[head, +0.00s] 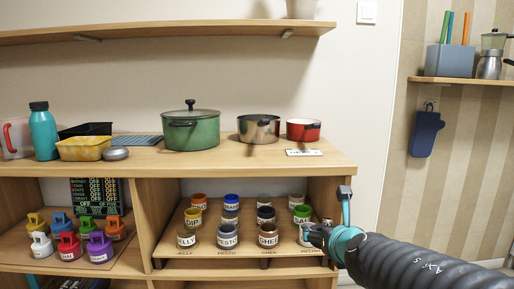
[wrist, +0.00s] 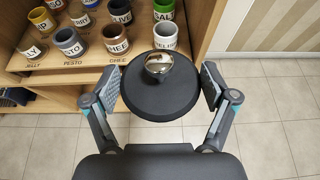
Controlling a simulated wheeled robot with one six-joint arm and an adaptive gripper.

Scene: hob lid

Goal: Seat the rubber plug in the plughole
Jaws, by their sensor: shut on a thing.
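In the head view, my gripper (head: 335,215) is at the right end of the lower cabinet, in front of the rightmost jars. The plug cannot be made out clearly there. No plughole shows in either view.
Several labelled jars (head: 228,236) stand on a tray in the cabinet bay beside my gripper. The counter (head: 240,161) above holds a green pot (head: 190,131), a steel pan (head: 258,129) and a red pan (head: 303,130). Tiled floor (wrist: 270,110) lies open at right.

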